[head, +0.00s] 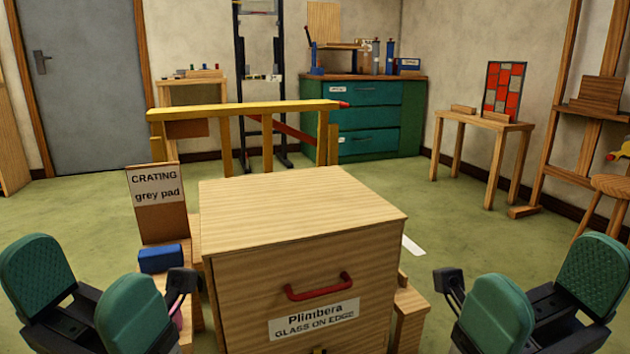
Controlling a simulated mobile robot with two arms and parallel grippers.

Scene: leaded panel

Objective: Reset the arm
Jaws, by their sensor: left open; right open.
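My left gripper (88,290) is at the lower left of the head view, its two green pads spread apart with nothing between them. My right gripper (548,292) is at the lower right, also open and empty. A wooden crate (300,215) stands between them, with a red handle (319,287) and a label reading "Plimbera GLASS ON EDGE" on its front. Both grippers appear apart from the crate. The leaded panel (503,90), with red and grey panes, stands upright on a small wooden table (487,122) at the right.
A "CRATING grey pad" sign (157,187) and a blue block (161,258) are left of the crate. A yellow-topped wooden barrier (245,109) stands behind it. A green cabinet (372,105) is at the back wall, an easel (590,120) at the right. Green floor lies open between crate and small table.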

